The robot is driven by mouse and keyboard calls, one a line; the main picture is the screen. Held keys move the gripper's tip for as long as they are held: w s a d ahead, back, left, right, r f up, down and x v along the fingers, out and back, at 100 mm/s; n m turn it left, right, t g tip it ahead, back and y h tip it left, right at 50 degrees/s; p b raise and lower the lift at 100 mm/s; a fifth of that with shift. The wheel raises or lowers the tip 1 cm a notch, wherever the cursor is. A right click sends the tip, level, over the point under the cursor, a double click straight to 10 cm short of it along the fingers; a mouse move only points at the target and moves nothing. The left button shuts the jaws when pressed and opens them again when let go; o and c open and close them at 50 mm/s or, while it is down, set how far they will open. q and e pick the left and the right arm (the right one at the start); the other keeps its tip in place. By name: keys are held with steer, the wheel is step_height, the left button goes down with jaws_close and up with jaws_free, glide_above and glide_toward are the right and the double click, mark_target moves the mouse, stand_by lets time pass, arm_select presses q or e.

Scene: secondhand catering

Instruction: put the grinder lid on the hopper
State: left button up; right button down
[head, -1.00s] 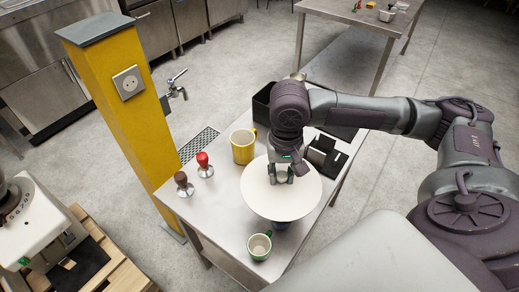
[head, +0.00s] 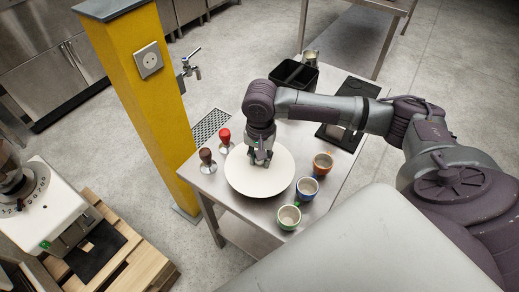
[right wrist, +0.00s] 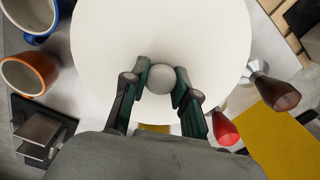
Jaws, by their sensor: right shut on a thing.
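My right gripper (head: 262,160) is shut on the round knob of a wide white disc-shaped lid (head: 255,183). The right wrist view shows both fingers (right wrist: 160,80) on either side of the pale knob (right wrist: 162,79), with the lid (right wrist: 155,30) spread out beyond it. The lid looks held roughly level over the steel table and hides part of it. The grinder (head: 60,210) is white and stands at the left of the head view. Its dark brownish hopper (head: 9,165) is cut by the picture's left edge. My left gripper is not in view.
A yellow pillar (head: 140,100) with a socket stands between table and grinder. Two tampers, red-handled (head: 225,136) and brown-handled (head: 207,157), stand near the lid's left edge. Orange (head: 322,164), blue (head: 307,188) and green (head: 289,216) mugs stand to its right. A pallet (head: 130,255) lies by the grinder.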

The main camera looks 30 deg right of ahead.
mark_target(259, 166)
steer(key=shift+w+a+f, duration=0.1)
steer(key=shift+f, duration=2.05)
steer(key=c, duration=0.9)
jaws_free()
